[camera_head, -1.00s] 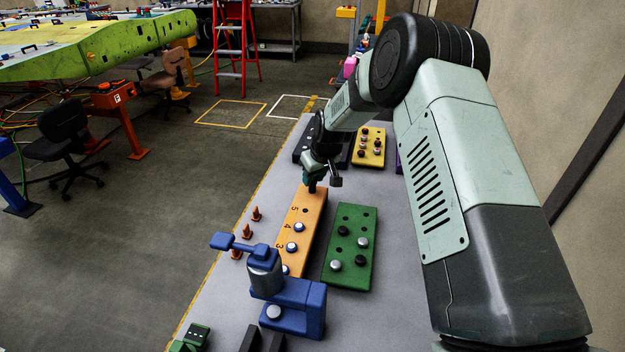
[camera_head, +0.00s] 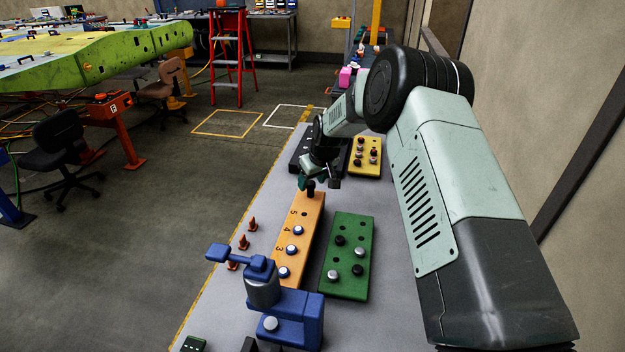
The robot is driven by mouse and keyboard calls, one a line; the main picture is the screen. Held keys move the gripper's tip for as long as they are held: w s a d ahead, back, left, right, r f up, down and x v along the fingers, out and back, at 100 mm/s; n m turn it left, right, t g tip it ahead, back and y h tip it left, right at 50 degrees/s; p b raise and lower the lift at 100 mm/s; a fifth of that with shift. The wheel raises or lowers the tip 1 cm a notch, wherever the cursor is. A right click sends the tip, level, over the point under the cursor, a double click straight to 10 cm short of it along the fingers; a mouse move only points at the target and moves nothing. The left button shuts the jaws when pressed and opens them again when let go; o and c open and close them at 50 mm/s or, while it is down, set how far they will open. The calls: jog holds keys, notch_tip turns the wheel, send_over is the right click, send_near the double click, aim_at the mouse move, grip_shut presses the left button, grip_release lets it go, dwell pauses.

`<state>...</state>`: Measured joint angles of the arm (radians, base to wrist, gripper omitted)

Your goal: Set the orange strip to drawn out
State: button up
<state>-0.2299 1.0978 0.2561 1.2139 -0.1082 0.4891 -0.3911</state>
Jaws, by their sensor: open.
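The orange strip (camera_head: 306,215) lies lengthwise on the grey table, with numbers such as 3, 4 and 5 marked on it. Pale-topped knobs with blue rims (camera_head: 291,250) stand on its nearer part, and an empty dark hole shows beside the 5. A dark peg (camera_head: 310,190) stands at its far end. My gripper (camera_head: 318,181) is open at that far end, just above or around the dark peg. I cannot tell whether it touches the peg. The strip's near end is partly hidden behind a blue clamp.
The blue clamp (camera_head: 285,312) stands at the near end. A green board (camera_head: 346,272) with dark and silver knobs lies right of the strip. Small orange cones (camera_head: 243,242) stand to its left. A yellow board (camera_head: 366,163) and a black board (camera_head: 301,150) lie beyond my gripper.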

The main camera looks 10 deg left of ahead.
jog(key=v, duration=1)
jog(key=shift+r, duration=0.4)
jog(key=shift+s+d, duration=0.1)
jog(key=shift+d, duration=0.05)
jog(key=s+d+r+m+t+h, duration=0.1)
jog(key=s+d+r+m, duration=0.1)
jog(key=s+d+r, duration=0.75)
jog(key=s+d+r+m+t+h, duration=0.1)
jog(key=s+d+r, duration=0.45)
jog(key=r, duration=0.65)
jog(key=s+d+m, duration=0.2)
jog(key=s+d, duration=0.2)
jog(key=s, duration=0.8)
jog(key=s+d+r+m+h, duration=0.1)
jog(key=s+d+m, duration=0.2)
jog(key=s, duration=0.9)
jog(key=shift+d+r+m, duration=0.25)
jog(key=shift+d+m, duration=0.05)
jog(key=shift+d, duration=0.7)
jog(key=shift+s, duration=0.1)
